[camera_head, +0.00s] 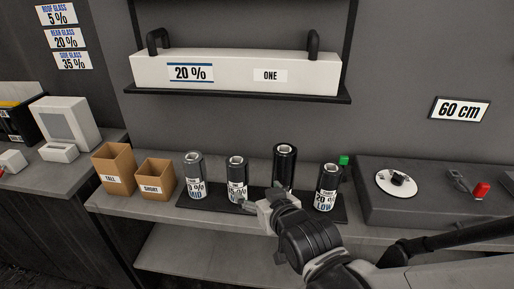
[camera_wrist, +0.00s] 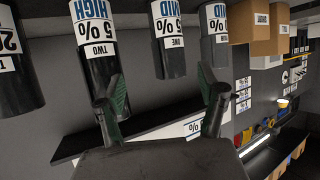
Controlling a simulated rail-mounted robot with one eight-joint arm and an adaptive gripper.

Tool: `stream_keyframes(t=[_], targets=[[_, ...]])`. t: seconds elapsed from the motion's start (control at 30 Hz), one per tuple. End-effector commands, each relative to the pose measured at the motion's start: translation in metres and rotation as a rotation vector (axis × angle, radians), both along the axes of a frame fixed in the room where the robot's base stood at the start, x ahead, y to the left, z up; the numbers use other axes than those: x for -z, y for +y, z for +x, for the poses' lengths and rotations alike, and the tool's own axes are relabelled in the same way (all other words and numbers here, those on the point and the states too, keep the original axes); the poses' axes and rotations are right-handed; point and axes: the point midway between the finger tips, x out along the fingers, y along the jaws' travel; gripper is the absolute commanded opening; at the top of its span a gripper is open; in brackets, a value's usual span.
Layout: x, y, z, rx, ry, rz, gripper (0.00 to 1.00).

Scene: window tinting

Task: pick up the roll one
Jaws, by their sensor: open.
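Roll one (camera_head: 237,180) is a dark cylinder with a white label, standing upright second from left on the black mat (camera_head: 217,206). In the wrist view roll one (camera_wrist: 171,50) shows its "ONE" and "5%" label at the top centre. My gripper (camera_head: 262,198) is open and empty, just right of roll one and in front of the tall black roll (camera_head: 285,165). In the wrist view the two fingers of my gripper (camera_wrist: 161,92) are spread apart, with roll one beyond the gap between them. The gripper hides the tall roll's lower part in the head view.
A grey roll (camera_head: 195,175) stands left of roll one; a "20% LOW" roll (camera_head: 326,188) stands at right. "Tall" (camera_head: 114,168) and "short" (camera_head: 155,180) boxes are farther left. A shelf (camera_head: 235,94) with a white box is above. A grey unit (camera_head: 430,190) stands right.

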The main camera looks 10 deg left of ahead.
Motion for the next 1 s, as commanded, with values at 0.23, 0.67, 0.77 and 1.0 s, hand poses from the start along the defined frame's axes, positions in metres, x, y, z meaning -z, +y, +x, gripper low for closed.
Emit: stream_keyframes(t=[0.23,0.67,0.77,1.0], targets=[[0.006,0.016,0.005,-0.022,-0.018,0.011,0.71],[0.028,0.044,0.050,-0.020,-0.017,0.011,0.71],[0.031,0.049,0.058,-0.020,-0.016,0.011,0.71],[0.036,0.055,0.067,-0.020,-0.016,0.011,0.71]])
